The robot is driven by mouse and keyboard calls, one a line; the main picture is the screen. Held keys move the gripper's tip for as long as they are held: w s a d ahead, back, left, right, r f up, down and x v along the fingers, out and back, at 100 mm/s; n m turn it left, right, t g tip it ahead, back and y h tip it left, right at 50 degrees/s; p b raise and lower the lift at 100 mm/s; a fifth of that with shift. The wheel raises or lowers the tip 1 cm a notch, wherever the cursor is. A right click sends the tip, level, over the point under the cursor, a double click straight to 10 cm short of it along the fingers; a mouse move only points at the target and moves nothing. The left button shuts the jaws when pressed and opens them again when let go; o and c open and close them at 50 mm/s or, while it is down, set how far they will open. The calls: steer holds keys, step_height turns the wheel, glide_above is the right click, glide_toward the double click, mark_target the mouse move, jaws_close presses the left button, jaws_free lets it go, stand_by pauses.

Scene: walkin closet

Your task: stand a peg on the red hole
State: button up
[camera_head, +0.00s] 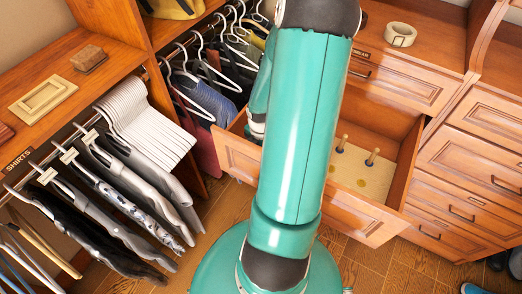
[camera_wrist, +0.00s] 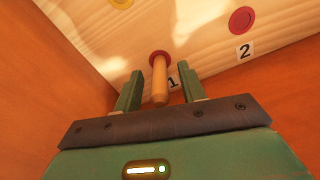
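A pale wooden board (camera_head: 352,171) lies inside an open drawer; it also shows in the wrist view (camera_wrist: 200,35). A second red-pink spot (camera_wrist: 241,20) by the label "2" is bare. My arm hides my gripper there.
The drawer's wooden front (camera_head: 347,217) and sides surround the board closely. Hanging clothes (camera_head: 100,195) fill the rack at left. A closed chest of drawers (camera_head: 475,150) stands at right. A rolled belt (camera_head: 400,35) lies on the top above the open drawer.

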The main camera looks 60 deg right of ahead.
steer(key=shift+r, duration=0.15)
step_height(320, 180, up, 14)
steer(key=shift+f, duration=0.2)
stand_by(0.9)
steer(key=w+a+r+m+h, duration=0.2)
steer(key=w+a+r+m, duration=0.3)
steer(key=a+r, duration=0.3)
steer(key=s+a+r+m+t, duration=0.1)
steer(key=a+r+m+t, duration=0.1)
steer(key=a, duration=0.5)
steer(key=s+a+r+m+t+y, duration=0.1)
steer(key=a+r+m, duration=0.4)
steer(key=a, duration=0.3)
steer(key=s+a+r+m+t+y, duration=0.1)
steer(key=a+r+m+t, duration=0.1)
steer(key=a+r+m, duration=0.2)
steer(key=a+r, duration=0.1)
steer(key=a, duration=0.2)
steer(key=shift+a+t, duration=0.2)
steer(key=shift+t, duration=0.1)
steer(key=shift+c, duration=0.5)
